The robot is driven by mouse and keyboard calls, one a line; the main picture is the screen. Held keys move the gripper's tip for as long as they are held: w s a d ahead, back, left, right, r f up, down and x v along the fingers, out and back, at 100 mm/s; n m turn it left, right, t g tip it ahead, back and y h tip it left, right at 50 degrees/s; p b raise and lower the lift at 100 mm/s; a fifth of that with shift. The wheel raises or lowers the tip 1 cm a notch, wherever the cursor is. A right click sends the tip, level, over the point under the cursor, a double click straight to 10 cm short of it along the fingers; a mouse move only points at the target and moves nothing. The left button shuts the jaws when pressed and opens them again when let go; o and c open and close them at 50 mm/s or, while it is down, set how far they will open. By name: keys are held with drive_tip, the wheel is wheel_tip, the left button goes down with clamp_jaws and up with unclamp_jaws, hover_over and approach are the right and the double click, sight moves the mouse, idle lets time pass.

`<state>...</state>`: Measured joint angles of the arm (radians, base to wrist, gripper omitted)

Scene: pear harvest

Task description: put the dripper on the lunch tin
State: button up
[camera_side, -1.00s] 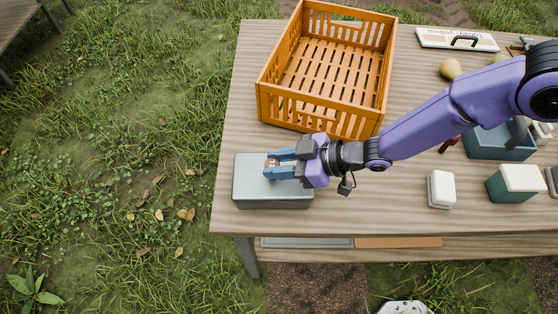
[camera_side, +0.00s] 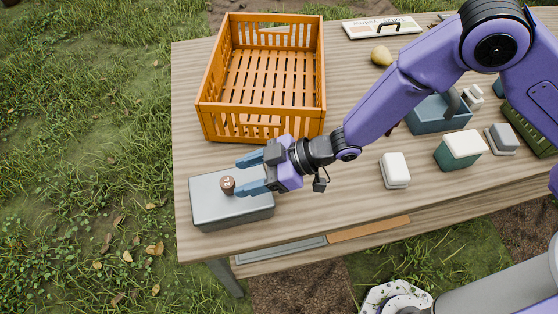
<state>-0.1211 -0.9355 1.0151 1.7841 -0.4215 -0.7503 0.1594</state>
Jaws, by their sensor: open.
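The lunch tin (camera_side: 240,212) is a grey, flat-topped box near the table's front left corner. A small brown piece, which I take for the dripper (camera_side: 228,184), stands on its lid, left of the lid's middle. My gripper (camera_side: 240,176) comes in from the right over the tin, its two blue fingers spread. The dripper is just beyond the fingertips, and nothing shows held between them. I cannot tell how high the fingers are above the lid.
An orange slatted crate (camera_side: 205,110) stands behind the tin. To the right are a white box (camera_side: 395,168), a teal box with a white lid (camera_side: 460,150), a grey box (camera_side: 502,138) and a blue basket (camera_side: 440,112). A pear (camera_side: 381,55) and a sign (camera_side: 382,27) lie at the back.

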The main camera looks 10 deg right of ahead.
drive_tip(key=v, duration=0.8)
drive_tip(key=shift+d, duration=0.15)
drive_tip(key=shift+r, duration=0.1)
drive_tip(key=s+d+r+m+h, duration=0.1)
drive_tip(key=s+d+r+h, duration=0.3)
drive_tip(key=d, duration=0.9)
drive_tip(key=s+d+r+m+g+h, duration=0.1)
drive_tip(key=s+d+r+h, duration=0.2)
drive_tip(key=s+d, duration=0.4)
drive_tip(key=s+d+r+m+g+h, duration=0.1)
drive_tip(key=s+d+r+h, duration=0.3)
drive_tip(key=d, duration=1.5)
drive_tip(key=shift+s+r+h, duration=0.3)
drive_tip(key=shift+s+r, duration=0.15)
drive_tip(key=shift+s, duration=0.75)
